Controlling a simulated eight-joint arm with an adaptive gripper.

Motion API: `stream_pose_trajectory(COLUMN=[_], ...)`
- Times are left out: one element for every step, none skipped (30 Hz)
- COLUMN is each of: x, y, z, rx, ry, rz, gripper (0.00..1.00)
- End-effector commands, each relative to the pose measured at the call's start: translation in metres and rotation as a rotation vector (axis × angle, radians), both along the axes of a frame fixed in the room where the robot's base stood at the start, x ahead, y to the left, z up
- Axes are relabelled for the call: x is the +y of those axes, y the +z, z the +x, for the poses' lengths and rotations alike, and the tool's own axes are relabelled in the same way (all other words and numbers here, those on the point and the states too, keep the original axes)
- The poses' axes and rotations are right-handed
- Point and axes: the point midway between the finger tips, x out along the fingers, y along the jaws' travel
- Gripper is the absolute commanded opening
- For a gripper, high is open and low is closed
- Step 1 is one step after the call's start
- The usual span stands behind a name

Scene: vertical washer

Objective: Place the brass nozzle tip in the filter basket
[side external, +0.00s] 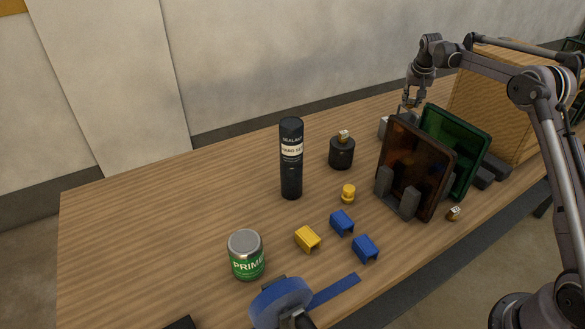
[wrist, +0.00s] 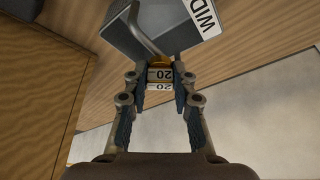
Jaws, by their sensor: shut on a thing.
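My gripper (wrist: 160,82) is shut on a small brass nozzle tip (wrist: 160,62) with a pale band marked "20". In the side external view my gripper (side external: 408,104) is at the back right, above and behind the upright panels. In the wrist view a grey box-like holder (wrist: 175,25) with a thin bent handle and a label reading "WID" lies just beyond the fingertips; I cannot tell whether it is the filter basket. In the side external view, a grey piece (side external: 384,128) shows partly behind the brown panel. Whether the tip touches the holder is unclear.
A brown translucent panel (side external: 415,165) and a green one (side external: 457,140) stand in grey holders and hide what is behind. Small labelled pieces sit on a black pot (side external: 342,153) and on the table (side external: 454,213). A wooden crate (side external: 490,100) stands right.

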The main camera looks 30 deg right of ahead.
Motion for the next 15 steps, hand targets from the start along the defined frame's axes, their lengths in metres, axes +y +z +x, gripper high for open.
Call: stream_pose_trajectory(x=[-0.0001, -0.0001, -0.0002, -0.0002, -0.0002, -0.0002, -0.0002, -0.0002, -0.0002, -0.0002, -0.0002, -0.0002, -0.0002, -0.0003, -0.0003], y=[-0.0022, -0.0026, -0.0027, -0.0027, -0.0026, -0.0026, -0.0026, -0.0026, -0.0030, -0.0035, -0.0043, -0.0053, -0.0053, -0.0052, -0.0052], z=[0.0000, -0.0001, -0.0001, -0.0001, -0.0001, -0.0001, -0.0001, -0.0001, 0.0000, 0.0000, 0.0000, 0.0000, 0.0000, 0.0000, 0.0000], rx=[0.000, 0.000, 0.000, 0.000, 0.000, 0.000, 0.000, 0.000, 0.000, 0.000, 0.000, 0.000, 0.000, 0.000, 0.000], ry=[0.000, 0.000, 0.000, 0.000, 0.000, 0.000, 0.000, 0.000, 0.000, 0.000, 0.000, 0.000, 0.000, 0.000, 0.000], rz=[0.000, 0.000, 0.000, 0.000, 0.000, 0.000, 0.000, 0.000, 0.000, 0.000, 0.000, 0.000, 0.000, 0.000, 0.000], gripper=[0.00, 0.00, 0.00, 0.00, 0.00, 0.00, 0.00, 0.00, 0.00, 0.00, 0.00, 0.00, 0.31, 0.40, 0.48])
